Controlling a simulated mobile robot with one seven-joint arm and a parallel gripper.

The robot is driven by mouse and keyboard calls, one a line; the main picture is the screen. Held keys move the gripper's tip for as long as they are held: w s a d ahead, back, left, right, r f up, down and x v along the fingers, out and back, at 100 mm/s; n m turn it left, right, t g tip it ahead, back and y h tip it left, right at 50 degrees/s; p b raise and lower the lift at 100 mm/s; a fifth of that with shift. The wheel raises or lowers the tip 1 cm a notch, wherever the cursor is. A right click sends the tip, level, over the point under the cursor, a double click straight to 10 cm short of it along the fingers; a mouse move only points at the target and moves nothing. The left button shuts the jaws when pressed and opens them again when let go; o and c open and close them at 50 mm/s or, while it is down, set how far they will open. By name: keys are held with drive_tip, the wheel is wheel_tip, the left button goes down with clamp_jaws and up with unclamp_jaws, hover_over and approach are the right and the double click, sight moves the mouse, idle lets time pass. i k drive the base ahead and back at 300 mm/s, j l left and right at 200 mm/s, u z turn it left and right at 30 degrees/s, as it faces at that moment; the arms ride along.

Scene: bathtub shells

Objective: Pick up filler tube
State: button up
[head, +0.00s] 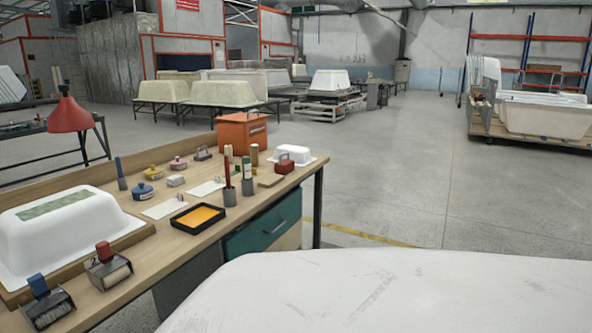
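Several slim upright items stand on the wooden workbench (150,262), and I cannot tell for sure which is the filler tube. A red stick (227,172) stands in a grey cup (230,197). A green-and-white tube (247,170) stands in another grey cup (248,187) just right of it. A blue upright tube (120,174) stands at the bench's back left. A brown cylinder (255,155) and a pale cylinder (228,153) stand near the orange box. My gripper is not in view.
A large scuffed white surface (400,292) fills the lower right. Open floor (400,180) lies beyond.

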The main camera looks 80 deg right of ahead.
sight(246, 160)
drive_tip(key=z, duration=2.05)
